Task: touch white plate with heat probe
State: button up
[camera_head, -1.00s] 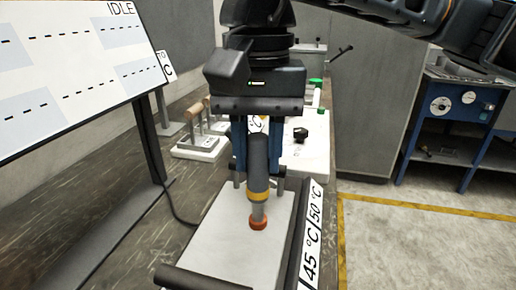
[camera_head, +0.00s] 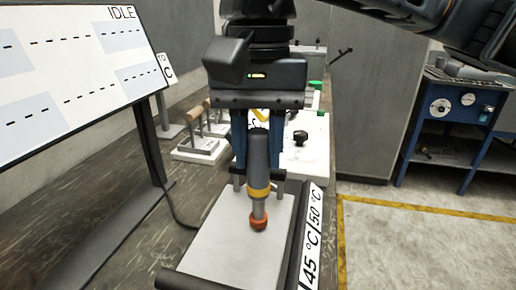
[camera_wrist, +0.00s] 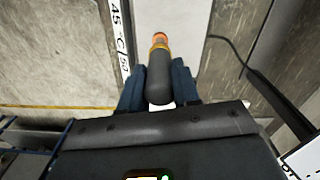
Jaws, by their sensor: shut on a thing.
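My gripper (camera_head: 257,165) is shut on the heat probe (camera_head: 257,151), a dark grey cylinder with a yellow ring and an orange tip. The probe points down over the white plate (camera_head: 225,245), its tip pictured over the plate's middle. I cannot tell whether the tip touches the plate. In the wrist view the probe (camera_wrist: 159,78) sits between the blue fingers, its orange tip over the plate (camera_wrist: 178,20).
A strip (camera_head: 312,235) marked 45 °C and 50 °C runs along the plate's right side. A dark bar (camera_head: 195,281) lies at its front. A screen (camera_head: 75,65) reading IDLE stands left. White stands with handles (camera_head: 200,147) are behind.

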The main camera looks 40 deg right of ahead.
jog(key=shift+r+p, duration=1)
jog(key=shift+r, duration=1.8)
